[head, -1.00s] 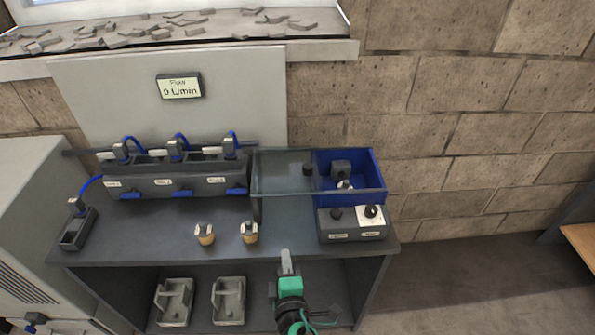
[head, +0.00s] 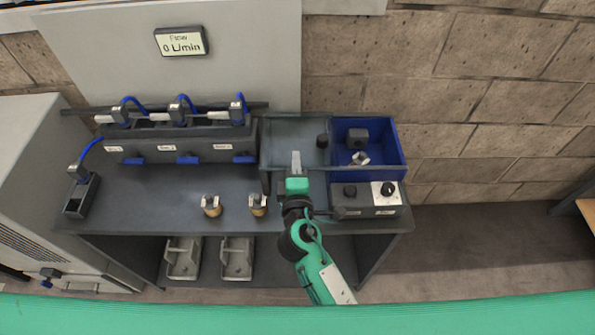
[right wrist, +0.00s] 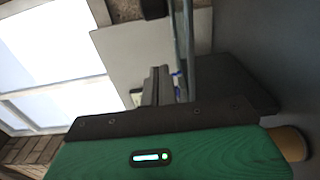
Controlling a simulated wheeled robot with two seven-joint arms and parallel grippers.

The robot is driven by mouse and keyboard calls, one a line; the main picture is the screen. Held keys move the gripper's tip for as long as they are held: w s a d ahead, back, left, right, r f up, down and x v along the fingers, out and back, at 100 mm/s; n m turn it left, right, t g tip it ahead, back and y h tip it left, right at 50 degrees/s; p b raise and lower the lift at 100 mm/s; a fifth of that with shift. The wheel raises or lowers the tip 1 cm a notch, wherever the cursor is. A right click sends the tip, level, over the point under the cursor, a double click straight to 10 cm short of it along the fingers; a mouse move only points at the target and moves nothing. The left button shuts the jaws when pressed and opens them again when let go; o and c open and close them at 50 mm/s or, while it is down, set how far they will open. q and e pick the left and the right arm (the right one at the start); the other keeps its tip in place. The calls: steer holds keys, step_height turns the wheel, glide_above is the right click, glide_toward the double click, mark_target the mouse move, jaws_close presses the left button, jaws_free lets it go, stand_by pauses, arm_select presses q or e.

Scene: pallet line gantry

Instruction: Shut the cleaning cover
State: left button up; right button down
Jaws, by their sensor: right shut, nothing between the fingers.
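The cleaning cover seems to be the clear, greyish panel (head: 290,132) with a dark knob (head: 322,141) at its right end. It lies to the left of the blue bin (head: 397,140), whose top is open. A dark block (head: 357,136) and a small silver part (head: 360,158) show inside the bin. My right gripper (head: 296,160) is shut and empty, at the front of the clear panel and left of the knob. Whether it touches the panel, I cannot tell. My left gripper is not in view.
A control box (head: 367,199) with a dark knob stands in front of the bin, right of my right arm. Two brass-coloured fittings (head: 211,206) stand on the bench to the left. A dark manifold (head: 180,146) with blue hoses stands behind them. The display (head: 181,42) reads 0 L/min.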

mark_target(312, 155)
steer(key=w, duration=0.2)
steer(key=w+p, duration=0.1)
steer(key=shift+w+d+r, duration=0.1)
steer(key=shift+d+r, duration=0.05)
steer(key=shift+r, duration=0.1)
steer(key=shift+w+d+f+p, duration=0.15)
steer(key=shift+d+p, duration=0.45)
steer(key=shift+d, duration=0.6)
steer(key=shift+w+d, duration=0.1)
steer(key=shift+d, duration=0.5)
arm_select(q)
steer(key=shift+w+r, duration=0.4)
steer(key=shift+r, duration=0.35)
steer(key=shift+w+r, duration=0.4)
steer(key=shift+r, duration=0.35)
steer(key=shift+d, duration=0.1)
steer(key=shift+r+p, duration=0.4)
steer(key=shift+p, duration=0.1)
arm_select(e)
steer(key=d, duration=1.8)
steer(key=shift+w, duration=0.15)
